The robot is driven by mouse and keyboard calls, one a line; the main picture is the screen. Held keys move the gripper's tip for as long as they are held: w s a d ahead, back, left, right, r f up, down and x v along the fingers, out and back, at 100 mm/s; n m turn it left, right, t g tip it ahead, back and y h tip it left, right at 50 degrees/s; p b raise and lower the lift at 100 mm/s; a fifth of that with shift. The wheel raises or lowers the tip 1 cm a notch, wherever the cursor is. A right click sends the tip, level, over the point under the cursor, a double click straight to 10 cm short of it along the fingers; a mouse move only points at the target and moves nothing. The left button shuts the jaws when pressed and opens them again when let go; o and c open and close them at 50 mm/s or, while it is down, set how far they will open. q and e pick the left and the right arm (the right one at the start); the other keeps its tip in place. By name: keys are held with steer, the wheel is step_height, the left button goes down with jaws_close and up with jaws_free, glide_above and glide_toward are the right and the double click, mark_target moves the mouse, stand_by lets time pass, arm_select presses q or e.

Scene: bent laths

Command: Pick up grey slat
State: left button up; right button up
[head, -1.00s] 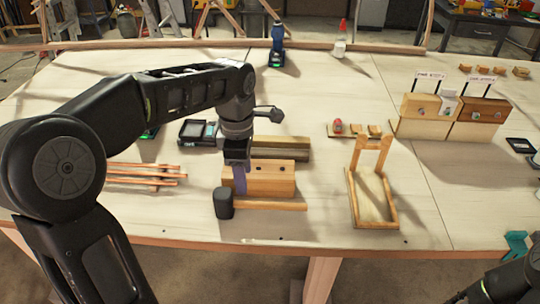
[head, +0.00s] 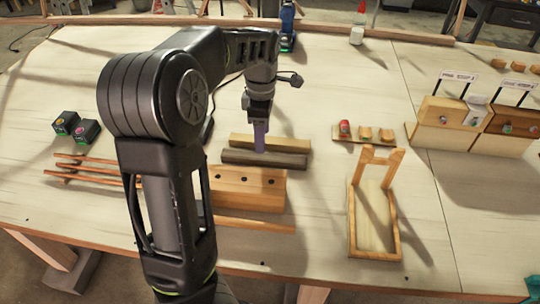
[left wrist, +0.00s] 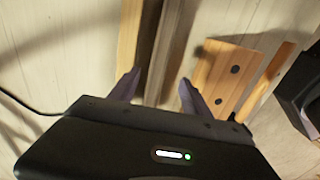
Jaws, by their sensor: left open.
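The grey slat (head: 280,160) lies on the workbench along the front side of a yellowish slat (head: 285,143). My left gripper (head: 261,142) hangs over the two slats, pointing down. In the left wrist view its open fingers (left wrist: 157,84) stand on either side of the grey slat (left wrist: 172,50), with nothing held. The yellowish slat (left wrist: 129,35) is on the left there, by the left finger. Whether the fingers touch the slat or are down at its height cannot be told. My right gripper is out of view.
A drilled wooden block (head: 245,190) lies just in front of the grey slat, with a thin wooden strip (head: 255,225) before it. Copper-coloured rods (head: 85,170) lie left. A wooden frame (head: 375,215) stands right. A dark block-like thing (left wrist: 303,95) shows in the left wrist view.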

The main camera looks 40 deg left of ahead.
mark_target(264, 156)
arm_select(q)
steer(key=shift+w+f, duration=0.1)
steer(key=shift+f, duration=1.25)
step_height(264, 156, down, 5)
steer(key=shift+w+f+p, duration=0.1)
steer(key=shift+f+p, duration=0.05)
steer(key=shift+p, duration=0.25)
steer(key=shift+c, duration=0.3)
jaws_close()
